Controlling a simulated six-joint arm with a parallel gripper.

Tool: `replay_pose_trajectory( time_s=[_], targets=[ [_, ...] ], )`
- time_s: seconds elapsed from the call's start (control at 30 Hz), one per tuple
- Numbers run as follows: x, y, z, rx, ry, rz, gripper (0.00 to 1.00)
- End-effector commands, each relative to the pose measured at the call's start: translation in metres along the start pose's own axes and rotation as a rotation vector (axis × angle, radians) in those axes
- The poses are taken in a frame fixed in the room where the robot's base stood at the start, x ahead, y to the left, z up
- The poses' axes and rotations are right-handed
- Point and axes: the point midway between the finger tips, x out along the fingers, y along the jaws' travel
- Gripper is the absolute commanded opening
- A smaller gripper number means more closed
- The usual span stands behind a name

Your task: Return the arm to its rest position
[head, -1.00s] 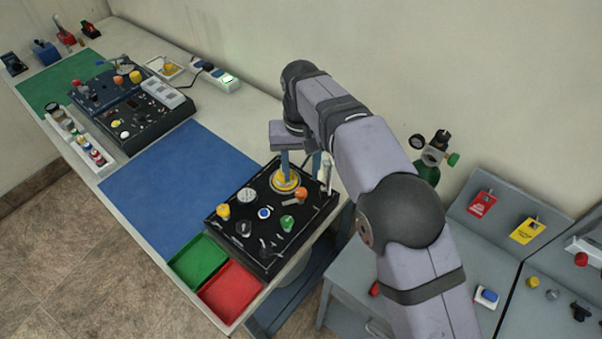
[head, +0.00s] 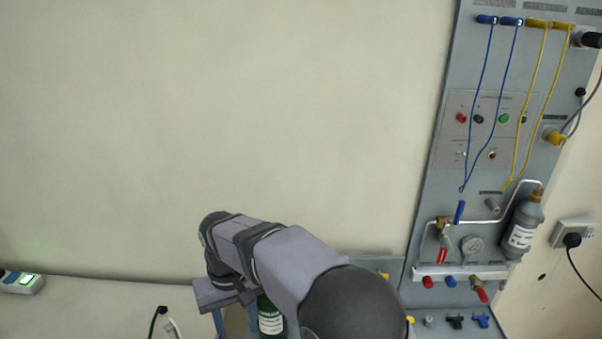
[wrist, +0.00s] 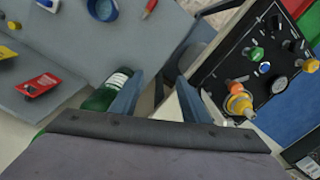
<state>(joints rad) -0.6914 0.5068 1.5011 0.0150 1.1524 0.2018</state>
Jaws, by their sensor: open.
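My gripper (wrist: 158,98) shows in the wrist view with its two blue-grey fingers apart and nothing between them. Below and beyond it is the gap between a grey bench and the white table. In the head view my gripper (head: 236,322) is at the bottom, its fingers cut off by the lower edge. A green cylinder with a white label (head: 271,318) stands behind or beside the fingers there; it also shows left of the fingers in the wrist view (wrist: 106,92). I cannot tell how far apart they are.
The black control panel (wrist: 245,52) with knobs is at right in the wrist view, beside a blue mat (wrist: 300,118). A grey bench (wrist: 75,45) with red and yellow tags is at left. A wall panel (head: 470,150) with hoses and valves stands at right in the head view.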

Motion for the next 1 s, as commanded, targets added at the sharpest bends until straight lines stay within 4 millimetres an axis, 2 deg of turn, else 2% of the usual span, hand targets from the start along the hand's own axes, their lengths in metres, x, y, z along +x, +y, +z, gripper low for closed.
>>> replay_pose_trajectory(
  time_s=[0.03,0.2,0.3,0.4,0.5,0.6,0.7,0.8,1.0],
  targets=[
    [-0.003,0.030,0.012,0.048,0.002,0.000,0.42],
    [0.001,0.110,0.062,0.174,0.010,0.000,0.42],
    [0.006,0.146,0.102,0.248,0.015,0.001,0.42],
    [0.013,0.173,0.143,0.317,0.019,0.003,0.42],
    [0.022,0.189,0.182,0.377,0.021,0.004,0.42],
    [0.030,0.197,0.212,0.424,0.024,0.005,0.42],
    [0.036,0.201,0.235,0.457,0.025,0.005,0.42],
    [0.041,0.201,0.248,0.475,0.024,0.006,0.42],
    [0.043,0.201,0.254,0.483,0.024,0.006,0.42]
  ],
)
